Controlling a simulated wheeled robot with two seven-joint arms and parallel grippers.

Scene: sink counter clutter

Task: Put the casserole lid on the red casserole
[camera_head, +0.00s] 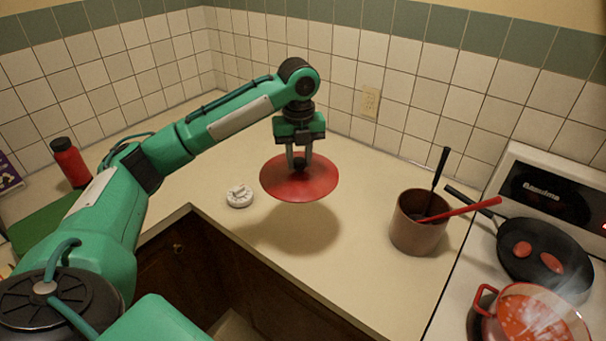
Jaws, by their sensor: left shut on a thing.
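The red casserole lid (285,183) hangs level above the counter, with its shadow on the counter below it. My left gripper (300,163) points down and is shut on the dark knob at the lid's centre. The red casserole (487,304) stands on the stove at the lower right, uncovered, with steam rising from reddish contents. The lid is well to the left of the casserole and apart from it. My right gripper is not in view.
A brown pot (418,237) holding utensils stands between lid and stove. A black pan (543,273) with red pieces sits behind the casserole. A white timer (239,196) and a red bottle (70,163) are on the left. The tiled wall (440,80) bounds the back.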

